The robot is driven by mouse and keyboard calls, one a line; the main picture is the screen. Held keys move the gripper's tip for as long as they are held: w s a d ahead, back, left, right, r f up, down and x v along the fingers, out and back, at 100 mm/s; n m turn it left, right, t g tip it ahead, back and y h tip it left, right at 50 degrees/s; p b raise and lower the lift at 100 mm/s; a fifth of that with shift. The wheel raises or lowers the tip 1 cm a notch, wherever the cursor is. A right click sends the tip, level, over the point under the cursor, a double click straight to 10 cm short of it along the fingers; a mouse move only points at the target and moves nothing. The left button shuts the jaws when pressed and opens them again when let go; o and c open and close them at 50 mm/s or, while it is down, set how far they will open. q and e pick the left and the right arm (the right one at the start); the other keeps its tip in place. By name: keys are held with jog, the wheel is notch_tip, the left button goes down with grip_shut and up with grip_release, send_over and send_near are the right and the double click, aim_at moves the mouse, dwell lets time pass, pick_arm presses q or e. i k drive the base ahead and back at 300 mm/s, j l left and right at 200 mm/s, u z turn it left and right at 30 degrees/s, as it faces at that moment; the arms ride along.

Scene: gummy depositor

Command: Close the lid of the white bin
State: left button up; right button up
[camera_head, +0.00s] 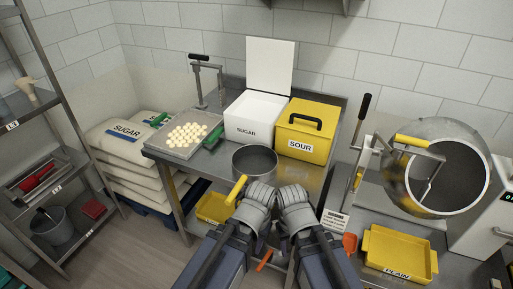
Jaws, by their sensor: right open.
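The white bin (252,119), labelled SUGAR, stands on the steel table against the wall. Its white lid (270,66) stands upright at the back, so the bin is open. My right gripper (293,194) is low at the front of the table, apart from the bin, and is open with nothing seen in it. My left gripper (262,190) is beside it, just in front of the steel pot; its fingers are too bunched to tell whether they are open or shut.
The yellow SOUR bin (305,132) with a black handle stands right of the white bin. A steel pot (254,160) stands in front of it. A tray of pale pieces (183,145) lies left. A steel drum (455,165) and yellow PLAIN tray (400,246) are at the right.

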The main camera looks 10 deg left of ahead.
aim_at(269, 63)
jog(key=z, duration=0.8)
jog(key=i+z, duration=0.1)
jog(key=z, duration=0.65)
jog(key=j+z, duration=0.1)
jog(key=z, duration=0.7)
jog(key=j+z, duration=0.1)
jog(key=z, duration=0.7)
jog(key=j+z, duration=0.1)
jog(key=z, duration=0.7)
jog(key=j+z, duration=0.1)
jog(key=z, duration=0.65)
jog(key=j+z, duration=0.1)
jog(key=z, duration=1.5)
jog(key=u, duration=0.45)
jog(key=k+u, duration=0.1)
jog(key=u, duration=0.35)
jog(key=j+u, duration=0.1)
jog(key=u, duration=0.35)
jog(key=k+u, duration=0.1)
jog(key=u, duration=0.4)
jog(key=j+u, duration=0.15)
jog(key=u, duration=0.3)
